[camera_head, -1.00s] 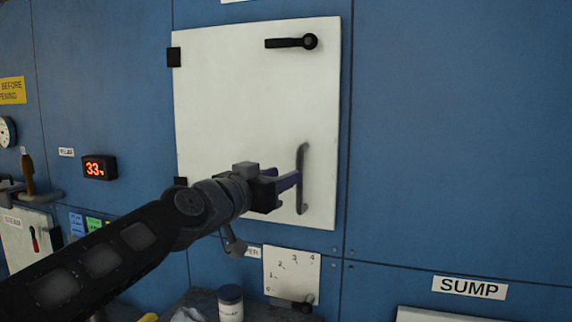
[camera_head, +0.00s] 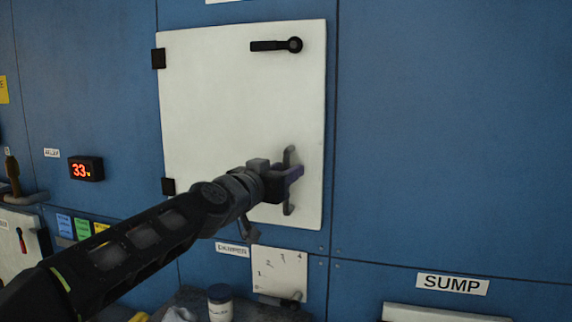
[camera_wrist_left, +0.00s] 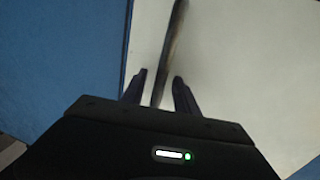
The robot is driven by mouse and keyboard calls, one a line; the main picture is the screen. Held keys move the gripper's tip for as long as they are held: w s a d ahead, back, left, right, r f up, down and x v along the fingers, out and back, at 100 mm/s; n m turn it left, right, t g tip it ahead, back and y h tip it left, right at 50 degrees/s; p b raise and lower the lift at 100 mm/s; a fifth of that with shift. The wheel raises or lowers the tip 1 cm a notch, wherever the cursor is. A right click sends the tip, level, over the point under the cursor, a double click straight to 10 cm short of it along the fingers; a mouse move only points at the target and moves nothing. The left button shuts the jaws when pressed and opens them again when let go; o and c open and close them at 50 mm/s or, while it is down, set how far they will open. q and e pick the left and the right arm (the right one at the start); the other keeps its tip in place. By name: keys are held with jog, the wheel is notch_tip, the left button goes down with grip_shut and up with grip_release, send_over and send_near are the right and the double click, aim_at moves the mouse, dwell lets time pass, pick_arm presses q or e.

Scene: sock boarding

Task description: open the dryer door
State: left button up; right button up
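The white dryer door (camera_head: 235,110) is shut against the blue wall, with black hinges on its left edge. A black latch lever (camera_head: 275,45) lies level near its top right corner. A grey upright handle (camera_head: 289,153) sits on the lower right of the door. My left gripper (camera_head: 292,176) is at the handle and covers its middle. In the left wrist view, the handle (camera_wrist_left: 172,50) passes between the two dark fingers (camera_wrist_left: 160,88). The fingers stand apart, with a gap on each side of the bar. My right gripper is out of view.
A small white numbered plate (camera_head: 280,272) with a dark knob is below the door. A red display (camera_head: 86,169) is on the wall at left. The wall to the right is clear above the SUMP label (camera_head: 452,284).

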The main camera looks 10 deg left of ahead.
pick_arm(q)
jog(key=shift+w+d, duration=0.1)
jog(key=shift+w, duration=0.15)
grip_shut()
dwell(1.4)
